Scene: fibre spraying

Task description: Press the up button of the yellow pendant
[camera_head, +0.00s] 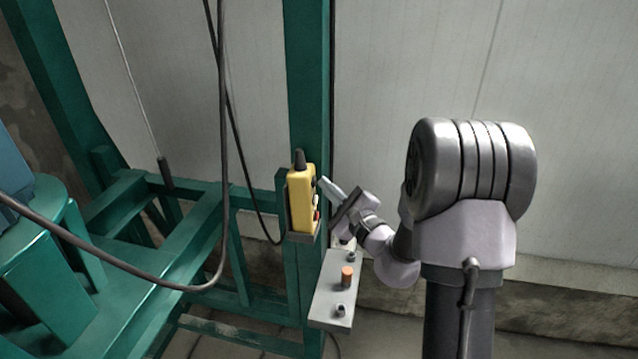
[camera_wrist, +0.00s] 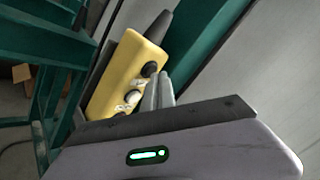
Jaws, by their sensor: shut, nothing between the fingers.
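The yellow pendant (camera_head: 301,202) hangs upright in a holder on the green post, its button face turned right towards my arm. In the wrist view the pendant (camera_wrist: 112,78) looks tilted. A dark round button (camera_wrist: 149,69) and a pale button (camera_wrist: 132,97) show on its face, with smaller controls below partly hidden by my gripper. No up marking is readable. My gripper (camera_head: 325,182) is shut and empty, its fingertips at the upper part of the button face. In the wrist view the shut fingers (camera_wrist: 159,84) lie beside the dark button; I cannot tell whether they touch it.
The green post (camera_head: 308,90) stands behind the pendant. A grey plate (camera_head: 331,300) with an orange-brown cylinder (camera_head: 347,276) sits below my gripper. Dark cables (camera_head: 222,130) hang left of the pendant. A green frame (camera_head: 150,260) fills the left; pale wall panels (camera_head: 570,80) stand behind.

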